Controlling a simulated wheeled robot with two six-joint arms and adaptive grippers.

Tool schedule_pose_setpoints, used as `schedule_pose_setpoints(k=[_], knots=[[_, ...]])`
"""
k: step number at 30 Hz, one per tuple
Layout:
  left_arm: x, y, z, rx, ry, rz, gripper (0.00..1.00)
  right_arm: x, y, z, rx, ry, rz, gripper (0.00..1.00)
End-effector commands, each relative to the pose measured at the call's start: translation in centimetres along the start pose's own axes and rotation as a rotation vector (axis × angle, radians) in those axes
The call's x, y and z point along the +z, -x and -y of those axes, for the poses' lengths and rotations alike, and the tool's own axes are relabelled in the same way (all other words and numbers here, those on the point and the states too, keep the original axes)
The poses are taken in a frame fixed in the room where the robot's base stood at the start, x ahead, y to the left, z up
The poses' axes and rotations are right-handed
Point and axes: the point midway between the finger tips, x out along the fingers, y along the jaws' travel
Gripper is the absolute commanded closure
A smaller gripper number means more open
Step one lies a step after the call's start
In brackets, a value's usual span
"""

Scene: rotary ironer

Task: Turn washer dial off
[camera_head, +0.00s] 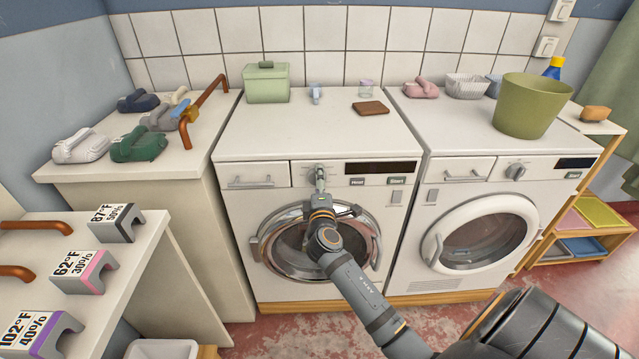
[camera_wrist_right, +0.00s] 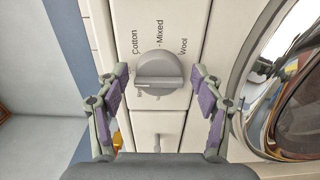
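The washer (camera_head: 275,135) is the white machine in the middle with a chrome-ringed round door (camera_head: 268,238). Its grey dial (camera_wrist_right: 160,72) fills the middle of the right wrist view, among the printed words Cotton, Mixed and Wool. A further label at the dial's lower left is partly hidden. The dial's exact setting is hard to read. My right gripper (camera_wrist_right: 160,82) is open, with one purple-padded finger on each side of the dial and gaps between. In the head view my right gripper (camera_head: 320,182) covers most of the dial. My left gripper is not in view.
A dryer (camera_head: 415,185) with its own dial (camera_head: 516,171) stands to the right. A green box (camera_head: 266,84), a brown block (camera_head: 370,108) and small items sit on the washer top. A green bucket (camera_head: 530,105) stands on the dryer. A counter with shoe-like items is at left.

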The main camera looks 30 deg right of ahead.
Motion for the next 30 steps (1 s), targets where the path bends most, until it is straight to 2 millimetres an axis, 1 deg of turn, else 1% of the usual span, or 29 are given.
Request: schedule_pose_setpoints(k=[8,11,14,21,24,27,30], knots=[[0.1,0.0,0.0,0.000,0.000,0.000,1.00,0.0,0.0,-0.1,0.001,0.000,-0.001,0.27],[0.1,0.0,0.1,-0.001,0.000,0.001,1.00,-0.1,0.6,0.0,0.001,-0.001,-0.001,0.27],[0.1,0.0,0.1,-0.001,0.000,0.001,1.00,0.0,2.2,0.1,-0.002,-0.002,-0.001,0.27],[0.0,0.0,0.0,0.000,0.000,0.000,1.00,0.0,8.2,0.2,-0.006,-0.005,0.001,0.27],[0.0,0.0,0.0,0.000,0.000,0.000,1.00,0.1,10.1,0.1,-0.004,-0.004,0.003,0.27],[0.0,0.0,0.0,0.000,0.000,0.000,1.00,0.0,11.3,0.1,-0.003,-0.003,0.001,0.27],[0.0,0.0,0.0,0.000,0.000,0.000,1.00,0.0,11.9,0.0,0.000,-0.001,0.001,0.27]])
